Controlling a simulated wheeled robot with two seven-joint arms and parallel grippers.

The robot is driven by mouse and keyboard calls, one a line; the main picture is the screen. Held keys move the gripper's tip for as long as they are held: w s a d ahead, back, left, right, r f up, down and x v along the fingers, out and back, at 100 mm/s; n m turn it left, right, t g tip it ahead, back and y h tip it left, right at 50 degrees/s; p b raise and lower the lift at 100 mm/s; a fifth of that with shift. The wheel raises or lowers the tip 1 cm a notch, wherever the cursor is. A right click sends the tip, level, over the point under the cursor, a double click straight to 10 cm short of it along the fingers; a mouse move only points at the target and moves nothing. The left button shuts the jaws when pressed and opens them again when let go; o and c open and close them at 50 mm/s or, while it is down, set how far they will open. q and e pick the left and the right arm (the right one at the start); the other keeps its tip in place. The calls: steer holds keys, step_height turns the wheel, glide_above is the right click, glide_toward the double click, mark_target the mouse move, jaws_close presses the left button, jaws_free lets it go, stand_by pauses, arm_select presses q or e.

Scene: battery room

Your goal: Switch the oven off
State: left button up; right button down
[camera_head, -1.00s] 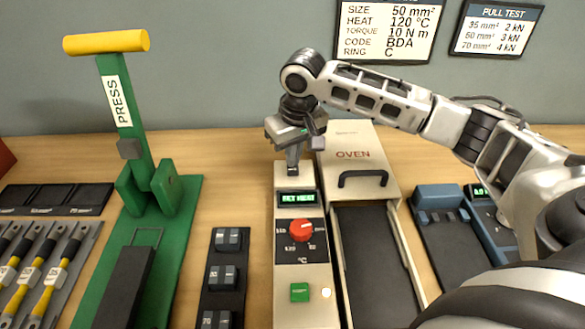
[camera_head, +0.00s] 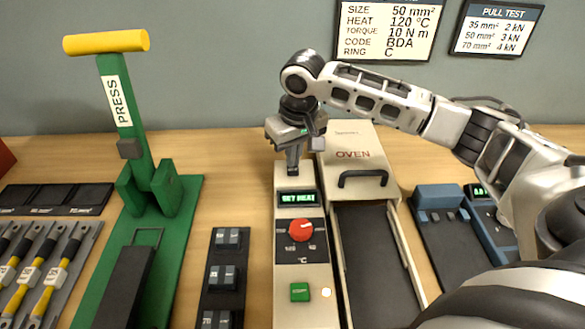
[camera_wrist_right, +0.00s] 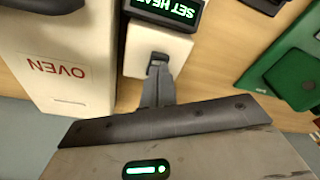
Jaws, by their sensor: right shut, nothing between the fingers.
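The oven (camera_head: 352,140) stands right of centre with its black handle and dark tray. Its pale control box (camera_head: 287,265) is on its left side, with a lit green display (camera_head: 297,198) reading SET HEAT, a red knob (camera_head: 301,230) and a green button (camera_head: 300,292). A small pale light shows right of the button. My right gripper (camera_head: 293,170) is shut and empty, pointing down at the far end of the control box, behind the display. My left gripper is out of view.
A green press (camera_head: 140,200) with a yellow handle stands to the left. A dark rack of blocks (camera_head: 224,275) lies between it and the control box. A blue-grey device (camera_head: 437,198) sits right of the oven, beneath my right arm.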

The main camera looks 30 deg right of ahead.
mark_target(293, 170)
steer(key=shift+f, duration=0.8)
steer(key=shift+r, duration=3.55)
